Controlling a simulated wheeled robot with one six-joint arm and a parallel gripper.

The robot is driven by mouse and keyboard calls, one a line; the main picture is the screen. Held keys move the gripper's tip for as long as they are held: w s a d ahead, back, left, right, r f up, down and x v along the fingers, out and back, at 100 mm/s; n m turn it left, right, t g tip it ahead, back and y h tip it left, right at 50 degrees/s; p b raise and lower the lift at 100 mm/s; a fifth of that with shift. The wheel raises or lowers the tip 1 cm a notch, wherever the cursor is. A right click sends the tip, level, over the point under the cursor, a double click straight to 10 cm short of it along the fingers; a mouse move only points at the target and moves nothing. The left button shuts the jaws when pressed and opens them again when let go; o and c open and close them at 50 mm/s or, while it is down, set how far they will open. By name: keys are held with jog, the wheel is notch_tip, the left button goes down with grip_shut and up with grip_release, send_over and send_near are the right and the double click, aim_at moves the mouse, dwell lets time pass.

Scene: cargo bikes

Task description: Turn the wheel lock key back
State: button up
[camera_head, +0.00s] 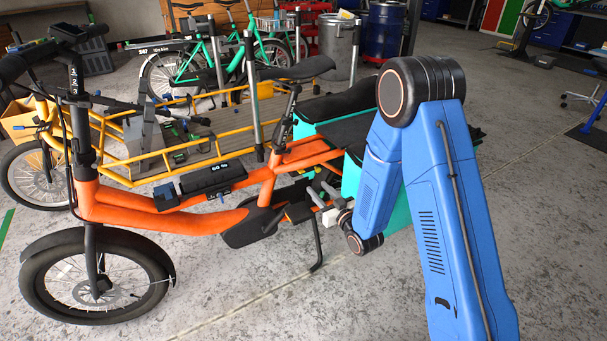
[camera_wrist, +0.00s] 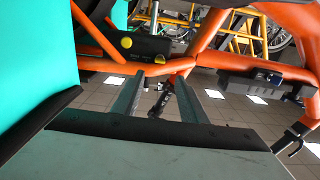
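An orange cargo bike (camera_head: 165,217) stands in the head view, with my gripper (camera_head: 322,194) beside its rear frame, near the teal pannier (camera_head: 352,178). In the wrist view my gripper (camera_wrist: 157,98) has its two grey fingers apart, with a clear gap and nothing held between them. A dark box with yellow round spots (camera_wrist: 135,45) sits on the orange tubes ahead, above and left of the fingertips. I cannot tell whether it is the wheel lock. No key can be made out in either view. A dark, thin part shows beyond the gap between the fingers.
The teal pannier wall (camera_wrist: 38,60) is close on the left in the wrist view. A black kickstand (camera_head: 318,245) reaches the floor below my gripper. A yellow cargo bike (camera_head: 115,155) and a green bike (camera_head: 190,62) stand behind. The front floor is clear.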

aim_at(303, 172)
jog(key=x, duration=1.2)
grip_shut()
